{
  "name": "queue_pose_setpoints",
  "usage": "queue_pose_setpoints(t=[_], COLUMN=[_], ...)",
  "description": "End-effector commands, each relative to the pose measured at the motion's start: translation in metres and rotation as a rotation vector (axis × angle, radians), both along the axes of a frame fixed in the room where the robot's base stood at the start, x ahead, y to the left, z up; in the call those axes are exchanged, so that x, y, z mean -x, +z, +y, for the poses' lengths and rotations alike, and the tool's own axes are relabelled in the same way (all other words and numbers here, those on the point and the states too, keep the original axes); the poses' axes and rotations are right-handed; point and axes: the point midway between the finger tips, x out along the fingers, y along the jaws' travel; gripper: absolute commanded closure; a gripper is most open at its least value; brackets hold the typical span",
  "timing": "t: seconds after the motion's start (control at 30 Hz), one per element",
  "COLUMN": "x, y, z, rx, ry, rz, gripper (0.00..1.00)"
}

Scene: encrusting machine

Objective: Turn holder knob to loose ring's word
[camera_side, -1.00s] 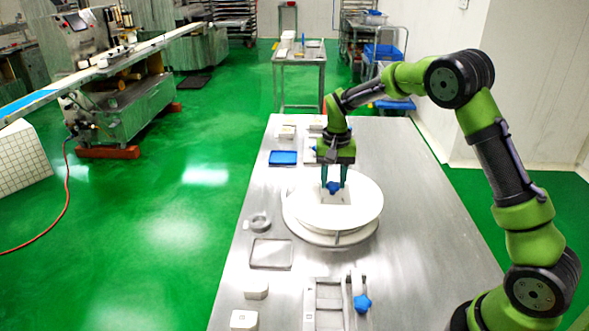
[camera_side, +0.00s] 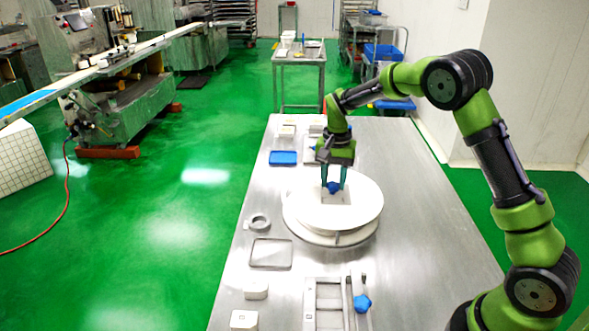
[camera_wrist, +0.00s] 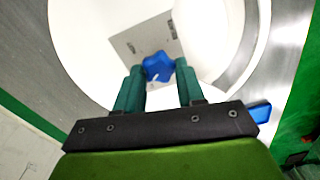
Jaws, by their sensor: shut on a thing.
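The holder is a round white disc (camera_side: 310,211) on the steel table, with a grey plate in its middle. A blue star-shaped knob (camera_side: 333,187) sits on that plate; it also shows in the wrist view (camera_wrist: 158,67). My gripper (camera_side: 334,183) points down with its teal fingers on both sides of the knob, shut on it. In the wrist view the fingertips (camera_wrist: 158,76) flank the knob, and dark marks show on the plate, too small to read. The loose grey ring (camera_side: 259,222) lies on the table left of the disc; its word cannot be read.
A shallow grey tray (camera_side: 271,254) lies in front of the ring. White blocks (camera_side: 256,290) stand at the front left. A blue tray (camera_side: 283,158) lies behind the disc. The table's right side is clear.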

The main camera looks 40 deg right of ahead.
Motion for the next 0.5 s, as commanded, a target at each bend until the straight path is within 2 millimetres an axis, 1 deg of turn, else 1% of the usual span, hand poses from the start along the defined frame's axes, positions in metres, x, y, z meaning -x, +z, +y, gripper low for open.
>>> queue_pose_setpoints(t=[0.5], x=[0.0002], y=[0.0015], z=[-0.0006], rx=[0.001], ry=[-0.260], rz=[-0.003], gripper=[1.00])
